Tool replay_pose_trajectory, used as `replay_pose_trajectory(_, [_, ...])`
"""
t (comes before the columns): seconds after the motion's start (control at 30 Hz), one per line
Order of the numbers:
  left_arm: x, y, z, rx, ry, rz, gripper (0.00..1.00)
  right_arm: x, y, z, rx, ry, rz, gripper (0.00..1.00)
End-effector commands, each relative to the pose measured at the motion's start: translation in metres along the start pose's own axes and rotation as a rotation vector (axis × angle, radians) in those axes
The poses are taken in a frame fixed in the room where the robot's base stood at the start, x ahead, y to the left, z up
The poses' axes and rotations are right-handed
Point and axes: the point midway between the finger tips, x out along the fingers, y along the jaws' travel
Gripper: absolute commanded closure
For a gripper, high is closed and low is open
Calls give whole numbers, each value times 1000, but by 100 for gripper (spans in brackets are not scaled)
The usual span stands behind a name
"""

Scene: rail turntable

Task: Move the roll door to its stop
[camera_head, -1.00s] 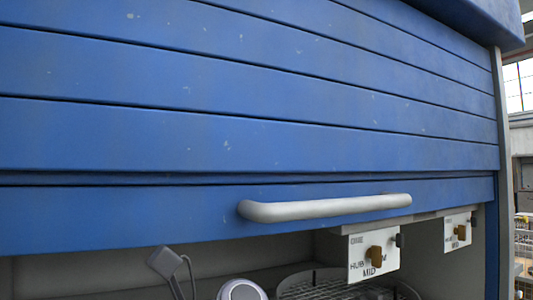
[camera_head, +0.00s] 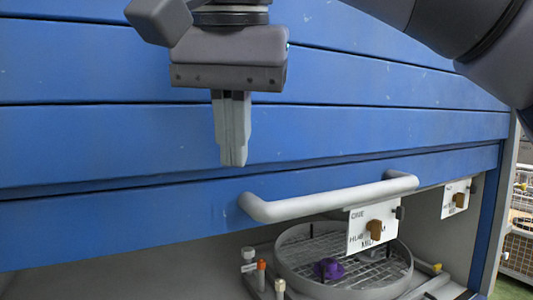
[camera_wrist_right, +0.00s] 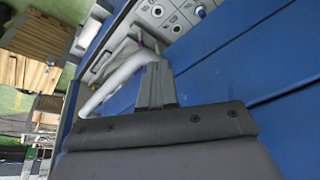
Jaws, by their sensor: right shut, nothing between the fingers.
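The blue slatted roll door (camera_head: 370,130) fills most of the head view, with its lower edge raised above an open compartment. A grey bar handle (camera_head: 330,200) runs along its bottom slat; it also shows in the right wrist view (camera_wrist_right: 115,82). My right gripper (camera_head: 233,163) points down in front of the door, above and near the handle's left end. Its fingers are together and empty, and I cannot tell the exact gap to the handle. In the right wrist view the fingertips (camera_wrist_right: 155,66) appear beside the handle. My left gripper is out of view.
Under the door, a round grey wire-floored turntable (camera_head: 345,284) carries a purple object (camera_head: 328,269). Small capped posts stand to its left. White label plates with brown knobs (camera_head: 375,229) hang below the door edge. A wire cage stands at the far right.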

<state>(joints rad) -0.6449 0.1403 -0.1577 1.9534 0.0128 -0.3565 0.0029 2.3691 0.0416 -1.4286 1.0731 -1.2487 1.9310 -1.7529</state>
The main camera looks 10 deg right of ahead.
Motion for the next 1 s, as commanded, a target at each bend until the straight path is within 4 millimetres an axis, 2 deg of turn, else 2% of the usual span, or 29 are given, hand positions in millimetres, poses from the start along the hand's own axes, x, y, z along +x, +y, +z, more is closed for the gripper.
replay_pose_trajectory(0.03, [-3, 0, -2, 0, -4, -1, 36, -19, 7, -6, 4, 46, 28, 100])
replay_pose_trajectory(0.1, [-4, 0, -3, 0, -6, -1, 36, -32, 15, -10, 7, 83, 58, 100])
replay_pose_trajectory(0.27, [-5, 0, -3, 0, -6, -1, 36, -39, 23, -13, 10, 112, 87, 100])
replay_pose_trajectory(0.47, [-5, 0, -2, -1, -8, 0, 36, -19, 25, -15, 8, 107, 86, 100])
replay_pose_trajectory(0.8, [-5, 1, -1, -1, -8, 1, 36, 39, 30, -21, 10, 110, 85, 100])
replay_pose_trajectory(1.0, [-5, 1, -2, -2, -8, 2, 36, 56, 30, -24, 12, 112, 83, 100])
